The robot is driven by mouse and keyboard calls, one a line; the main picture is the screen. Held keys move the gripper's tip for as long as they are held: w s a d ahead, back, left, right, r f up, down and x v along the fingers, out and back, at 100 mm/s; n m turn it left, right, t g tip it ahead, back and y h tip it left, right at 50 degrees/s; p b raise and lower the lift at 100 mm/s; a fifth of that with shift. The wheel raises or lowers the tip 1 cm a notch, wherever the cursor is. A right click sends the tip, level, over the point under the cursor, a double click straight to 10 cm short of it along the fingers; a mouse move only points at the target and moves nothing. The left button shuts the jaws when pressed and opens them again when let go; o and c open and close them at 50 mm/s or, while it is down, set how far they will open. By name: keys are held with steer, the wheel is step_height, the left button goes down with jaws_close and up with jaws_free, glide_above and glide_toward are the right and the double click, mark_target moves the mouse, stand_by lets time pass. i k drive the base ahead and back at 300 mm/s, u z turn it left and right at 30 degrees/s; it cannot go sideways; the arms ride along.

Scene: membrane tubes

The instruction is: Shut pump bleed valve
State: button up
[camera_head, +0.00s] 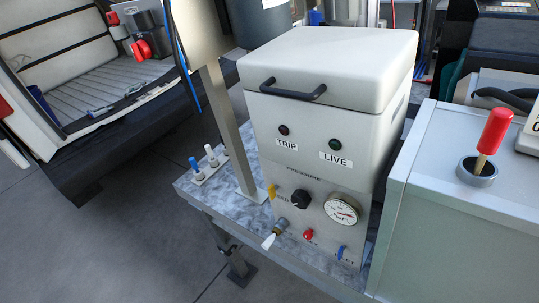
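A pale grey pump box (310,125) with a thick lid and a black handle (292,90) stands on a speckled bench. Its front has TRIP and LIVE lamps, a black knob (301,199) under the word PRESSURE, and a round gauge (342,209). Low on the front are a brass-coloured fitting with a white lever tip (269,241) pointing down and left, a red knob (309,235), a blue lever (341,252) and a yellow lever (271,192). Their labels are too small to read, so I cannot tell which is the bleed valve. My gripper is not in view.
The speckled bench (222,192) carries small blue and white valves (212,156) and a metal post (230,130) left of the box. A grey cabinet (450,215) with a red-handled lever (495,130) stands close on the right. Open floor (110,245) lies at lower left.

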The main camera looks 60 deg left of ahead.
mark_target(272, 190)
steer(key=u, duration=0.05)
steer(key=k, duration=1)
steer(key=u, duration=0.45)
steer(key=i, duration=1)
steer(key=z, duration=0.05)
